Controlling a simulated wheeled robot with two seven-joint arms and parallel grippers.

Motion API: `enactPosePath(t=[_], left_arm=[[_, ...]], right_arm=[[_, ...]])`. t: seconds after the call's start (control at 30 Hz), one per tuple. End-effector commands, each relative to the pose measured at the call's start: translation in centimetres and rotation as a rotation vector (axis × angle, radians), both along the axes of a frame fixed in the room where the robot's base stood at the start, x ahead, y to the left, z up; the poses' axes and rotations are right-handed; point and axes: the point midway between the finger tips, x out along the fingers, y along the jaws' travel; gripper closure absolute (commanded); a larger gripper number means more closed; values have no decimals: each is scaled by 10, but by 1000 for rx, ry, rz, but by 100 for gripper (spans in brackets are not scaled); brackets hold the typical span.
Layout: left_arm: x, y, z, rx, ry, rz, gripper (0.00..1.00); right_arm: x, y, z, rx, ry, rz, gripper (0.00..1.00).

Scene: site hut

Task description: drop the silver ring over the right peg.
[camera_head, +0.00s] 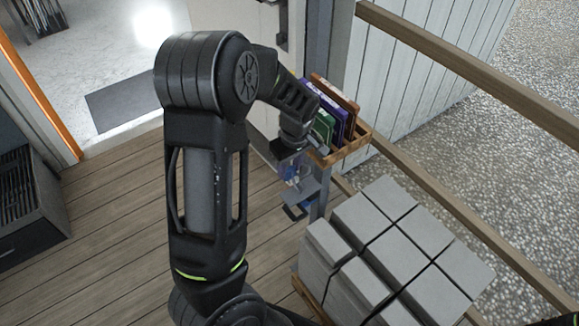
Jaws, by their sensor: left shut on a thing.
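My left arm comes up through the middle of the view and bends down to the right. My left gripper (297,199) points down beside a wooden rack, above the plank floor. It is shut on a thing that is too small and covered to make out. Dark and blue parts show at its fingertips. I cannot pick out the silver ring or the right peg, and my arm hides part of the floor. My right gripper is not in view.
The wooden rack (352,146) holds thin upright purple and green things, close to my left gripper. A stack of grey blocks (398,248) stands at lower right. Wooden rails (470,68) run along the right. A dark cabinet (30,205) stands at left. Plank floor (110,225) is clear at left.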

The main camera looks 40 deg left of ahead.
Motion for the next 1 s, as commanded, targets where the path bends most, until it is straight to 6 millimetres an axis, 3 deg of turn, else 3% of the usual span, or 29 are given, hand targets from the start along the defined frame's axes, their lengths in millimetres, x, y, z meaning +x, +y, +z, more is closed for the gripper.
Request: enactPosePath(t=[0.33, 0.6, 0.8, 1.0], left_arm=[[2, -3, 2, -2, 0, -45, 100], [14, -27, 13, -6, 1, -380, 100], [48, -93, 41, -11, 2, -752, 100], [66, -157, 70, -5, 0, -1115, 100]], right_arm=[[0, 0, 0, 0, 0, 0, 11], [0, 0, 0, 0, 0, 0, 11], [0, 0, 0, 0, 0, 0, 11], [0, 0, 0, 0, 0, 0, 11]])
